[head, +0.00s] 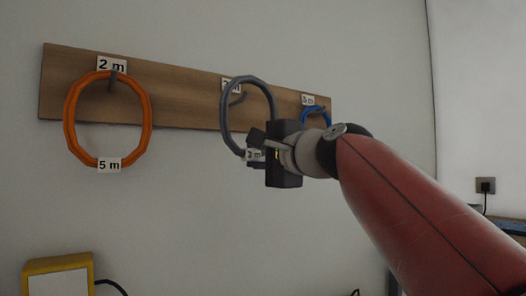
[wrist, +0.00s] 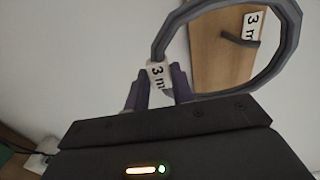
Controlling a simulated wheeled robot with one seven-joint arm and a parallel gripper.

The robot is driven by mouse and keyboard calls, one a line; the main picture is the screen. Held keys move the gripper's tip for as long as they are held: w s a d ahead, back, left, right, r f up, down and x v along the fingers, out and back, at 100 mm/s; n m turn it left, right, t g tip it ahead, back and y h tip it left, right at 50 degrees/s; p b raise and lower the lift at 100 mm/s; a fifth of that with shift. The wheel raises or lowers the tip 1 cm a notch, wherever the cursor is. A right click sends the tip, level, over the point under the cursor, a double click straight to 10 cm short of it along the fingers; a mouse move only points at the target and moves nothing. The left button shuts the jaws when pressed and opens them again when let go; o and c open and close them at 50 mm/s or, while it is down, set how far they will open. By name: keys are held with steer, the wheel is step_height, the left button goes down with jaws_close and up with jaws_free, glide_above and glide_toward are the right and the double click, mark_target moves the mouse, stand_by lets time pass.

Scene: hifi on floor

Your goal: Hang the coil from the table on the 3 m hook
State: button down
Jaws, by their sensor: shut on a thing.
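A grey coil (head: 270,96) with a "3 m" tag is held up in front of the wall board. My gripper (head: 258,150) is shut on its lower part near the tag; the fingers also show in the wrist view (wrist: 160,92). In the wrist view the coil (wrist: 290,35) rings a hook (wrist: 238,40) and its "3 m" label (wrist: 252,25) as seen from there. In the head view the middle hook (head: 238,99) shows through the coil, its label partly covered. I cannot tell whether the coil touches the hook.
An orange coil (head: 69,125) tagged "5 m" hangs on the left hook, labelled "2 m", of the wooden board (head: 180,95). A blue coil (head: 316,111) hangs at the right hook, partly behind my gripper. A yellow-framed box (head: 58,278) stands low at left.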

steer(key=shift+p+x, duration=0.75)
steer(key=shift+x, duration=1.3)
steer(key=shift+w+a+f+b, duration=0.15)
steer(key=shift+w+f+b, duration=0.1)
steer(key=shift+f, duration=0.25)
steer(key=shift+w+a+f+b, duration=0.15)
steer(key=shift+w+f+b, duration=0.1)
steer(key=shift+f, duration=0.2)
steer(key=c, duration=1.1)
jaws_free()
steer(key=b+v, duration=0.2)
steer(key=v, duration=0.6)
steer(key=shift+f+b, duration=3.35)
steer(key=shift+f, duration=0.25)
